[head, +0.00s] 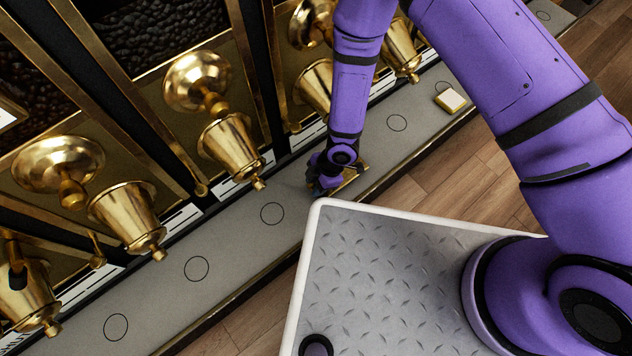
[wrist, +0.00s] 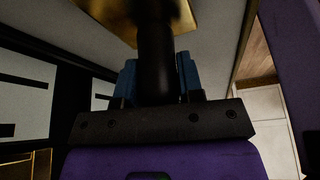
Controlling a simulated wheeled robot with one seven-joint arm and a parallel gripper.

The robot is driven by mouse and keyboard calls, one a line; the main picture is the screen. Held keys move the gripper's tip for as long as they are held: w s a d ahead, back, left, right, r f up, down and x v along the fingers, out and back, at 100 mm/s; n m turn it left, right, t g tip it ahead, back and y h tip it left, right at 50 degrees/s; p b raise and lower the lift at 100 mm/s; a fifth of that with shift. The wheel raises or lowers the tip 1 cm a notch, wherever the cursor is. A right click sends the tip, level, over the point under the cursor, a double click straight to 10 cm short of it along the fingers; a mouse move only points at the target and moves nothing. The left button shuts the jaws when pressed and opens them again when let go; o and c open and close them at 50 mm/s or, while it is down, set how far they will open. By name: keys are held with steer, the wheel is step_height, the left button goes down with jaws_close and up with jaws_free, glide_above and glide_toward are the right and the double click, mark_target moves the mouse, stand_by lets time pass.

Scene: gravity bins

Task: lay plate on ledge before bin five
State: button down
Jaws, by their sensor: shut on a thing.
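My gripper (head: 326,184) is over the grey ledge (head: 235,240) in front of the bins, low and close to its surface. In the wrist view its blue fingers (wrist: 158,78) are shut around a dark upright stem. A brass-coloured plate (wrist: 135,14) shows at the far end of that stem, and its edge (head: 355,175) also shows beside the gripper in the head view. I cannot tell whether the plate touches the ledge. Black circles mark the ledge in a row, and my arm hides part of the row. No bin number is readable.
Brass bell-shaped spouts (head: 228,145) hang over the ledge's back side. A pale yellow-and-white block (head: 450,101) sits on the ledge farther right. A raised brass lip (head: 290,258) runs along the front edge. My base deck stands close to that lip.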

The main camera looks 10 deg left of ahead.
steer(key=shift+f, duration=0.4)
steer(key=c, duration=0.7)
jaws_free()
steer(key=v, duration=1)
steer(key=shift+w+d+r, duration=0.1)
steer(key=shift+r, duration=0.3)
